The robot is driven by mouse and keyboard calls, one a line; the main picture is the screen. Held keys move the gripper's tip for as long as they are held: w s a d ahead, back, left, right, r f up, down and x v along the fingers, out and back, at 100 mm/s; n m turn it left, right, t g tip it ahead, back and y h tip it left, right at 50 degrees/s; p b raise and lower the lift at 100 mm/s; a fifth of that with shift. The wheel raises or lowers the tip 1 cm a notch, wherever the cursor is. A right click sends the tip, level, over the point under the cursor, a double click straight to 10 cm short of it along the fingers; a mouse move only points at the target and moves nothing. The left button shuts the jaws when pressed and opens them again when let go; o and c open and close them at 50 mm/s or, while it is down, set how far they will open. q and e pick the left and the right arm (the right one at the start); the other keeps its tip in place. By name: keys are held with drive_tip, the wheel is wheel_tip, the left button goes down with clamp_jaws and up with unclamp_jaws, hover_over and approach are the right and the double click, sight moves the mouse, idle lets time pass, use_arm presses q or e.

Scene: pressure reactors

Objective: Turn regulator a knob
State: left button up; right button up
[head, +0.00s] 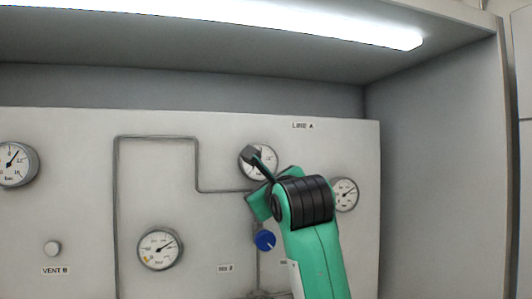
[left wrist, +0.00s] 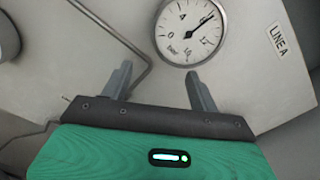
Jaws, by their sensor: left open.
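A blue knob (head: 265,240) sits on the white panel just left of my green forearm in the head view; I cannot read a label naming it as regulator A. My left gripper (head: 257,160) is raised above the knob, in front of a round gauge (head: 262,168) near the LINE A label. In the left wrist view my left gripper (left wrist: 160,82) has its two dark fingers apart with nothing between them. The gauge (left wrist: 190,30) lies beyond the fingers there. The knob cannot be made out in the wrist view. My right gripper is not in view.
The panel holds other gauges at the far left (head: 16,164), lower left (head: 160,248) and right (head: 345,194). A grey pipe (head: 117,215) runs along it. A side wall (head: 440,180) bounds the right.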

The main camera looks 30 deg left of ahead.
use_arm(q)
wheel_tip(320, 180, up, 8)
drive_tip(key=shift+r+b, duration=0.1)
drive_tip(key=shift+b, duration=0.8)
drive_tip(key=shift+r, duration=0.2)
